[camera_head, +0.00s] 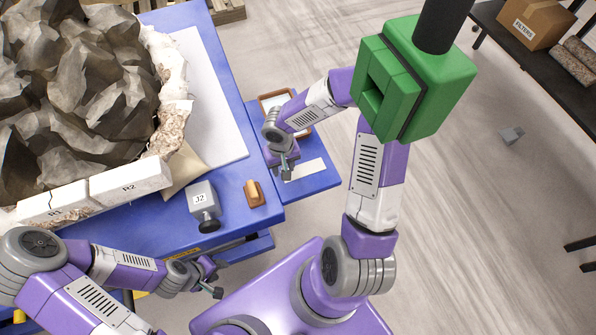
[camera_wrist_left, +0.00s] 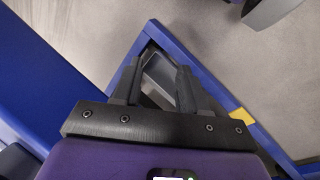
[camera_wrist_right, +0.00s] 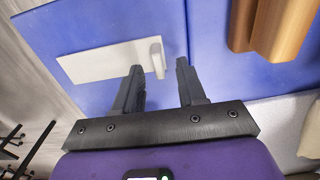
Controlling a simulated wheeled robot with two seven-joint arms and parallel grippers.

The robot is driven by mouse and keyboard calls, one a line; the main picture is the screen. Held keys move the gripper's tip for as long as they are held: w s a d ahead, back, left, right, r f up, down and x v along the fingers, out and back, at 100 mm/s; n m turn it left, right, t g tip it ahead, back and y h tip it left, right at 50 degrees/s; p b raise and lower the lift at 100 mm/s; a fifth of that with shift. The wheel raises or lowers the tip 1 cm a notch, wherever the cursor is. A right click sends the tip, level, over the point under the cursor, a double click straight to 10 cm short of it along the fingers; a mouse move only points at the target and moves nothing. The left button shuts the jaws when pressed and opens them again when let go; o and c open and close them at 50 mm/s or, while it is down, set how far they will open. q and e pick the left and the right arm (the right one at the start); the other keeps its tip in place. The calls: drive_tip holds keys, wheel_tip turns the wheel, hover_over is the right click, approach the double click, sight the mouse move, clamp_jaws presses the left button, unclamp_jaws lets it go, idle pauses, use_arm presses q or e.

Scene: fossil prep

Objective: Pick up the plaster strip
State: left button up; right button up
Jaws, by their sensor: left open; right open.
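The plaster strip is a flat white piece (camera_head: 308,170) on the blue side shelf at the right of the bench. In the right wrist view the strip (camera_wrist_right: 105,61) lies flat, with a small raised white end piece (camera_wrist_right: 157,58) just beyond my fingertips. My right gripper (camera_head: 287,168) is open and empty, beside the strip's left end in the head view. Its fingers (camera_wrist_right: 159,72) point at that end; I cannot tell if they touch. My left gripper (camera_head: 216,280) is open and empty, low in front of the bench; its fingers also show in the left wrist view (camera_wrist_left: 160,70).
A wooden piece (camera_head: 255,193) and a grey J2 block (camera_head: 202,194) sit at the bench's near edge. A large rock (camera_head: 75,80) with white R1 and R2 blocks (camera_head: 130,182) fills the left. A green box (camera_head: 410,80) on a black pipe hangs above my right arm.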

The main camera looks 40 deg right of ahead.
drive_tip(key=shift+c, duration=0.3)
clamp_jaws()
drive_tip(key=shift+r, duration=0.15)
wheel_tip(320, 180, up, 10)
drive_tip(key=p, duration=0.3)
drive_tip(key=shift+p, duration=0.35)
idle(1.6)
